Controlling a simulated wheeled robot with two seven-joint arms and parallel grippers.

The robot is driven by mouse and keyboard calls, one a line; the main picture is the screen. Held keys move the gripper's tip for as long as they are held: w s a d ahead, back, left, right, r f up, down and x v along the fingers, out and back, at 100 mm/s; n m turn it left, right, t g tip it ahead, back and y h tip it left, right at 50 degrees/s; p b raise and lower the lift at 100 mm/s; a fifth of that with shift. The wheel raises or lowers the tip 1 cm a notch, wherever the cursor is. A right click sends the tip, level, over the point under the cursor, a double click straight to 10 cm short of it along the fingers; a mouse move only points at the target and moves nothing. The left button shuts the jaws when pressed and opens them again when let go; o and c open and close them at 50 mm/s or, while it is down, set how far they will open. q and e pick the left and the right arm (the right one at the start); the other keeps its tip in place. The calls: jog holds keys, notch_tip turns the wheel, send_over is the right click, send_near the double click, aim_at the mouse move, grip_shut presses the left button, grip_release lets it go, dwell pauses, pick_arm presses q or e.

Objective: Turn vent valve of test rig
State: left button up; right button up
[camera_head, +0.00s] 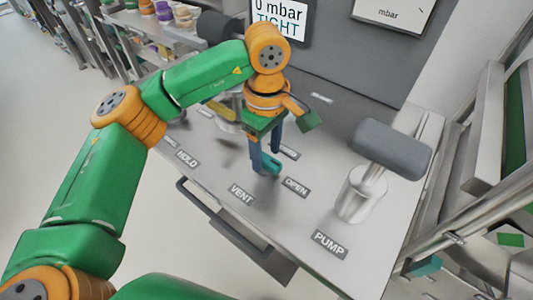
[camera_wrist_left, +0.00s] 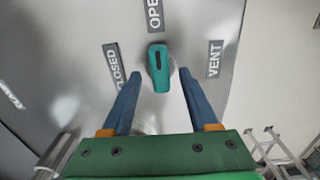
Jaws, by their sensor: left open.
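The vent valve has a small teal handle (camera_head: 271,164) on the rig's grey top, between the VENT label (camera_head: 241,193) and the OPEN label (camera_head: 296,187). In the left wrist view the handle (camera_wrist_left: 158,80) lies lengthwise, with its dark line toward the OPEN label (camera_wrist_left: 154,15); the CLOSED label (camera_wrist_left: 115,68) is to its left. My left gripper (camera_head: 264,160) points down over the valve, open. In the wrist view its blue fingers (camera_wrist_left: 160,73) stand either side of the handle, with gaps visible. Its fingers partly hide the handle in the head view. My right gripper is not in view.
A display (camera_head: 281,20) at the back reads "0 mbar TIGHT". A pump with a grey handle (camera_head: 393,148) stands on the right behind the PUMP label (camera_head: 329,244). The HOLD label (camera_head: 187,158) is on the left. A dark rail (camera_head: 232,235) runs along the front edge.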

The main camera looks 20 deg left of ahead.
aim_at(267, 157)
pick_arm(q)
notch_tip(267, 157, up, 6)
jog(key=shift+d+f, duration=0.1)
dwell(0.4)
